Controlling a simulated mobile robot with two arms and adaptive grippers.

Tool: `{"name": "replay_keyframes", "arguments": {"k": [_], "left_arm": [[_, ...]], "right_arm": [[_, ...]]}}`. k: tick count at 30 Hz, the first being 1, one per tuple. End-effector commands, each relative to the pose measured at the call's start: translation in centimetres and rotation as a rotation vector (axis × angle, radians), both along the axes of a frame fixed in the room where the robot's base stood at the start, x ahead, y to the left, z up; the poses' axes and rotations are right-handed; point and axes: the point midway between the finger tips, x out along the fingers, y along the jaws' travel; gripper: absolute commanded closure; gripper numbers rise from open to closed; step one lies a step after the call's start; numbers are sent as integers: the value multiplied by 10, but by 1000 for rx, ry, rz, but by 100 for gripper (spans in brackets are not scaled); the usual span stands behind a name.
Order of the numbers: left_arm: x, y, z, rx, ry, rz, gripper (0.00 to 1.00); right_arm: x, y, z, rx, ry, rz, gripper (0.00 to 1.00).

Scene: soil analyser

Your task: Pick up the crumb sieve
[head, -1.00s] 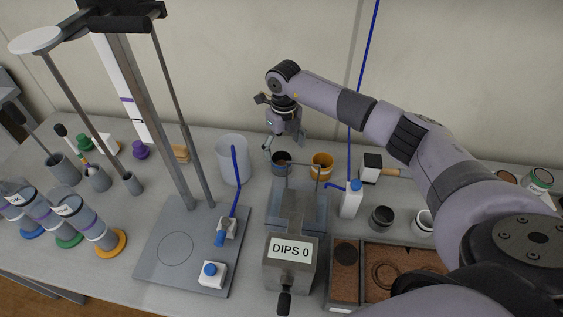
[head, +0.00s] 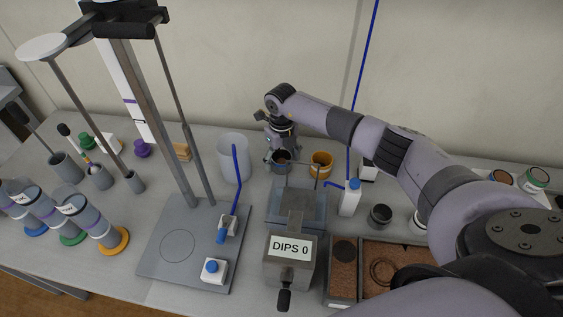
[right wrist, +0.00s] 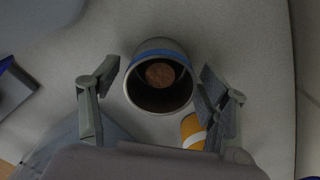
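A grey cup with a blue band (head: 281,165) stands on the table near the wall; a brown crumbly piece lies inside it. I take it for the crumb sieve, but no label shows. In the right wrist view the cup (right wrist: 158,107) stands between the two fingers, its open mouth facing the camera. My right gripper (right wrist: 157,92) is open around the cup; a gap shows at the left finger, and the right finger is close to the wall. In the head view my right gripper (head: 281,148) is over the cup and partly hides it. My left gripper is not in view.
An orange cup (head: 321,166) stands close on the right; it also shows in the right wrist view (right wrist: 193,132). A clear beaker (head: 232,160) is left. The DIPS 0 device (head: 290,262) is in front. A blue-capped bottle (head: 350,199) stands to the right.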

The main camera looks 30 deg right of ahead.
Motion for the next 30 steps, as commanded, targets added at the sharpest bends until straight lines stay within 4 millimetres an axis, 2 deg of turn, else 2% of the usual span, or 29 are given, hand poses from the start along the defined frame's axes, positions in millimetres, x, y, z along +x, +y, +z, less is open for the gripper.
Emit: {"name": "replay_keyframes", "arguments": {"k": [2,21,30], "left_arm": [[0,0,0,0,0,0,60],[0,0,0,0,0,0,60],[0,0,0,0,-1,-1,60]], "right_arm": [[0,0,0,0,0,0,38],[0,0,1,0,0,0,81],[1,0,3,0,-2,0,81]]}}
